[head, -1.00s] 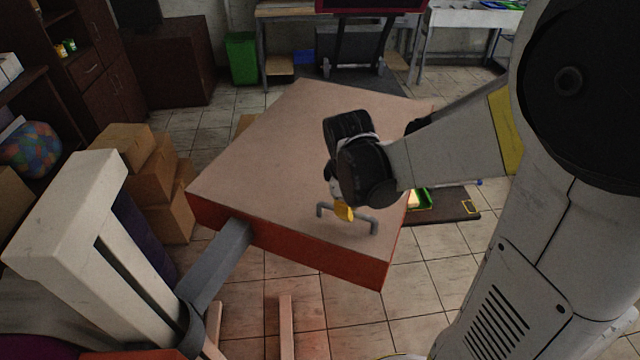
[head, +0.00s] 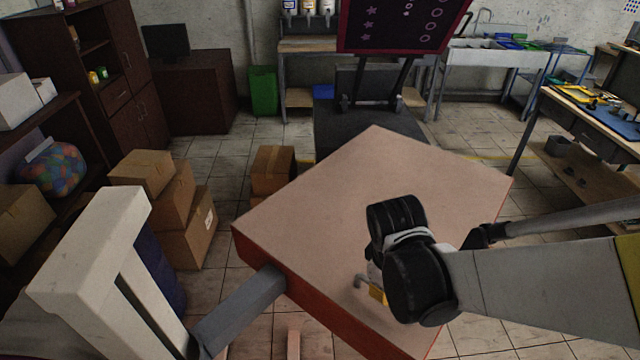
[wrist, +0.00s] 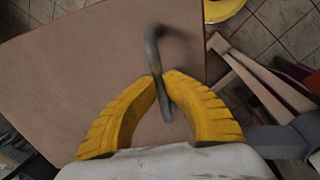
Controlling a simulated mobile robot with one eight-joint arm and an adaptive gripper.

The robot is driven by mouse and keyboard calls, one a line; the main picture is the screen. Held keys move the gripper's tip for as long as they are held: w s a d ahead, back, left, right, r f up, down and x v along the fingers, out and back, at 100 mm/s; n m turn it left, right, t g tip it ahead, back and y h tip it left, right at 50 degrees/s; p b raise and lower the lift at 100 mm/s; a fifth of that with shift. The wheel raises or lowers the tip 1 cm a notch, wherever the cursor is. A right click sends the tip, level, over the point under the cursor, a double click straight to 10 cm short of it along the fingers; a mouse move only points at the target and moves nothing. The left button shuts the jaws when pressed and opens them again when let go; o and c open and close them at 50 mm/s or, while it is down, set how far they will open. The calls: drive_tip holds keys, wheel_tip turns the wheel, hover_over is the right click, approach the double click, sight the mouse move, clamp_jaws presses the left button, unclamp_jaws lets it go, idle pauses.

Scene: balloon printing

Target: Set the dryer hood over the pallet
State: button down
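The dryer hood (head: 330,210) is a large flat slab with a pinkish top and red rim. A grey arm (head: 240,310) joins it to a white post (head: 90,245) at the left. My gripper (head: 377,295) is over the hood's near right part, partly hidden by my wrist. In the wrist view its yellow fingers (wrist: 166,80) close from both sides on the hood's grey bent handle (wrist: 152,48). The hood top (wrist: 90,70) fills much of that view. I cannot make out the pallet for certain; pale wooden bars (wrist: 265,80) show beside the hood's edge.
Cardboard boxes (head: 185,215) are stacked on the left, and another box (head: 272,170) stands behind the hood. A dark machine with a purple panel (head: 400,25) is at the back. A workbench (head: 590,120) stands at the right. Tiled floor is clear between them.

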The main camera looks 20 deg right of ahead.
drive_tip(key=c, duration=1.5)
unclamp_jaws()
drive_tip(key=shift+s+f, duration=0.1)
drive_tip(key=shift+s, duration=0.25)
drive_tip(key=shift+o, duration=0.4)
drive_tip(key=shift+s, duration=0.2)
drive_tip(key=shift+w, duration=0.25)
drive_tip(key=v, duration=1.2)
drive_tip(key=w+a+r+m+t+y, duration=0.2)
drive_tip(key=w+a+m+t, duration=0.2)
drive_tip(key=a+m+t, duration=0.25)
drive_tip(key=shift+n+g, duration=0.25)
drive_tip(key=shift+n, duration=0.1)
drive_tip(key=f+b, duration=1.5)
drive_tip(key=shift+w+a+f, duration=0.2)
drive_tip(key=shift+f, duration=0.05)
drive_tip(key=shift+r, duration=0.15)
